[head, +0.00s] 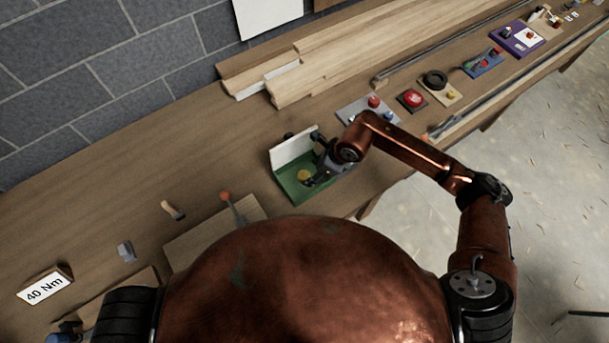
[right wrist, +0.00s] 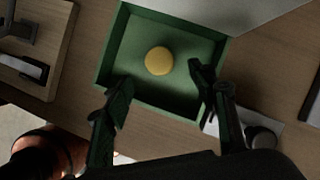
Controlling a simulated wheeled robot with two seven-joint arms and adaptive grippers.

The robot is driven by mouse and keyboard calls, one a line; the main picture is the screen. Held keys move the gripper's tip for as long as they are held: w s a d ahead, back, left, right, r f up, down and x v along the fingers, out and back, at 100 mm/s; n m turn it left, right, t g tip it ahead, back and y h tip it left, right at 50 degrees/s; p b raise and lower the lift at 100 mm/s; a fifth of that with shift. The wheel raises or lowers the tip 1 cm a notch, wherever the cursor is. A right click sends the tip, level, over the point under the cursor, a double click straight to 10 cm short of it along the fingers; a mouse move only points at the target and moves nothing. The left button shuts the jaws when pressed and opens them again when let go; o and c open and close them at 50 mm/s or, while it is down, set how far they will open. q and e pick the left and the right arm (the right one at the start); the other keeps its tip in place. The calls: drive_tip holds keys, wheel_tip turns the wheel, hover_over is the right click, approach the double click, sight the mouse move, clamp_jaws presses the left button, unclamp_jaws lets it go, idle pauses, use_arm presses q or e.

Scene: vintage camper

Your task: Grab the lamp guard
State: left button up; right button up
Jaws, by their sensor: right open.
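A shallow green box (head: 290,190) sits on the workbench with a round yellow piece (head: 303,175) inside and a white panel (head: 292,149) standing along its back edge. I cannot tell which part is the lamp guard; the white panel may be it. In the right wrist view, the box (right wrist: 108,50), the yellow piece (right wrist: 159,61) and part of the pale panel (right wrist: 225,12) show. My right gripper (head: 311,181) is over the box, partly covering its right side. Its fingers (right wrist: 160,88) are apart, with nothing held between them. My left gripper is out of view.
To the right are a grey plate with a red knob (head: 373,102), a red button (head: 412,98) and a black ring (head: 435,79). Long planks (head: 340,50) lie behind. A wooden board (head: 200,238) with a red-tipped lever lies left of the box.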

sight(304, 174)
drive_tip(key=x, duration=0.2)
drive_tip(key=p+x, duration=0.1)
drive_tip(key=x, duration=0.3)
drive_tip(key=shift+w+a+p, duration=0.25)
drive_tip(key=shift+a+p, duration=0.05)
drive_tip(key=shift+a, duration=0.1)
drive_tip(key=shift+c, duration=0.5)
drive_tip(key=c, duration=0.9)
